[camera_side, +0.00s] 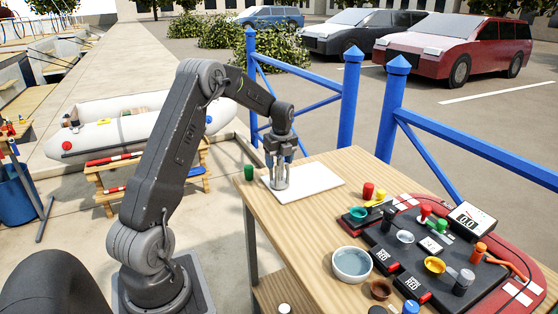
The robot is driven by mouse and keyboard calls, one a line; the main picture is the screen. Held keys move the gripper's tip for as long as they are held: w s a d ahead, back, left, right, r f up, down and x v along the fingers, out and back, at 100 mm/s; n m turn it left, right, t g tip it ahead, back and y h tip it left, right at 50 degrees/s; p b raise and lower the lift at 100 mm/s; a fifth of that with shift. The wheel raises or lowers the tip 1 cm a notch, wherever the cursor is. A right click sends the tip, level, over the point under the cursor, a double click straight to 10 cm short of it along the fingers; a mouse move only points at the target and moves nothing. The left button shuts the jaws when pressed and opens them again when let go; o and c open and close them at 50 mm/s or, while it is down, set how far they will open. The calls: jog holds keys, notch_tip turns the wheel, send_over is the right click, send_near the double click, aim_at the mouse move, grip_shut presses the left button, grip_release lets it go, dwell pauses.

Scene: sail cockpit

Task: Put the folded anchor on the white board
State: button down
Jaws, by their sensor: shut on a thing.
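The white board (317,180) lies flat at the far left end of the wooden table. My gripper (280,158) points down over the left part of the board. It is shut on a slim grey thing that looks like the folded anchor (280,179), held upright. The anchor's lower end is at or just above the board; I cannot tell if it touches. The fingers hide its upper part.
A green cylinder (249,173) stands left of the board. Blue railings (350,95) stand behind.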

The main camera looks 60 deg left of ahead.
jog(key=shift+c, duration=1.2)
grip_release()
jog(key=shift+f, duration=0.15)
